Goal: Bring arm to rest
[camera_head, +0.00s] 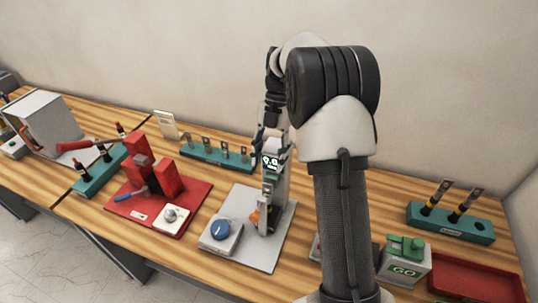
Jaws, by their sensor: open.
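My arm (343,210) rises through the right middle of the view and bends over toward the back of the bench. My gripper (271,148) hangs from it, pointing down, over the top of a grey tester with a lit display (271,161). The fingers are open, one on each side of the tester's top. I cannot tell whether they touch it. The tester stands upright on a grey base plate (262,254), with a small orange part (254,217) at its front. Part of the gripper and what lies behind my arm are hidden.
A blue-knob box (221,231) stands beside the tester. A red press (140,165) on a red plate and a teal rack (215,154) are left. At right are a green-button GO box (404,259), a red tray (475,280) and another teal rack (449,222).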

